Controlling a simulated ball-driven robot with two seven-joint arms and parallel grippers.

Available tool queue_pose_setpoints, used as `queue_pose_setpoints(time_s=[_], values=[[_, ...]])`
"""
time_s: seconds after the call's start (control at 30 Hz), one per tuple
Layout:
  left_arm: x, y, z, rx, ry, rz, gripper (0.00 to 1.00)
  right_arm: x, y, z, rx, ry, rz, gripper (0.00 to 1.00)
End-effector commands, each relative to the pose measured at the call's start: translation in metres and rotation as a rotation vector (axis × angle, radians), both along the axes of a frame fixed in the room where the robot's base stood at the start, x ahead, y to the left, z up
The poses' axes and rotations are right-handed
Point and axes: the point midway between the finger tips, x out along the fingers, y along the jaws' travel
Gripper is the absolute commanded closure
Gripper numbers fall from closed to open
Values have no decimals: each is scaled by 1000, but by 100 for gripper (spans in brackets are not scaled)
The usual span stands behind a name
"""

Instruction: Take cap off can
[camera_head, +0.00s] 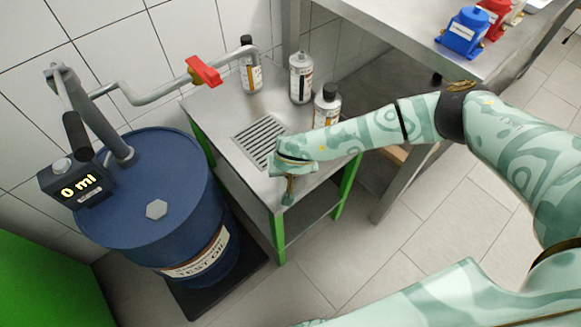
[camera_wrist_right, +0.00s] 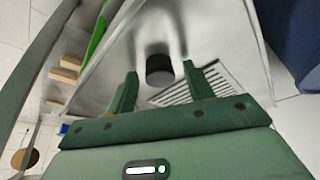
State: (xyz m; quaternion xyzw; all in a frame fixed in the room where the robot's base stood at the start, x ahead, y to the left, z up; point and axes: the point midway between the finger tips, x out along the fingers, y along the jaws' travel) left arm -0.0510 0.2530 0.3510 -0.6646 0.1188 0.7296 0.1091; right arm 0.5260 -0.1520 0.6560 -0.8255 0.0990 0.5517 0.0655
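Three cans or bottles stand on the steel table in the head view: a black-capped one (camera_head: 251,76) at the back, a grey one (camera_head: 300,84) in the middle and a black-capped one (camera_head: 327,111) nearest my right arm. My right gripper (camera_head: 289,190) hangs by the table's front corner, left of and nearer than that last can. In the wrist view its two green fingers (camera_wrist_right: 160,85) are apart with nothing gripped. A dark, cap-like cylinder (camera_wrist_right: 160,70) shows in the gap, beyond the tips. I cannot tell which item it belongs to. My left gripper is out of view.
A blue oil drum (camera_head: 185,205) with a pump and display (camera_head: 78,187) stands left of the table. A pipe with a red valve handle (camera_head: 204,71) crosses behind. The table has a slotted grate (camera_head: 260,140). A higher bench (camera_head: 385,25) stands at the right.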

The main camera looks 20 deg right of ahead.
Motion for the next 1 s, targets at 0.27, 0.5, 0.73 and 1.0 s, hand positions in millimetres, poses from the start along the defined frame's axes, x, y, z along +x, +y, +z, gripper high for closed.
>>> queue_pose_setpoints(time_s=[0.27, 0.5, 0.73, 1.0], values=[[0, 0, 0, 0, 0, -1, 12, 0, 0, 1, 0, 0, 0, 48], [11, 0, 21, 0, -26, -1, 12, -11, 3, 42, 1, -7, 2, 48], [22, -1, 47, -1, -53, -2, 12, -31, 8, 91, 0, -6, 1, 48], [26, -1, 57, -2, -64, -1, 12, -44, 11, 115, 0, -1, 0, 48]])
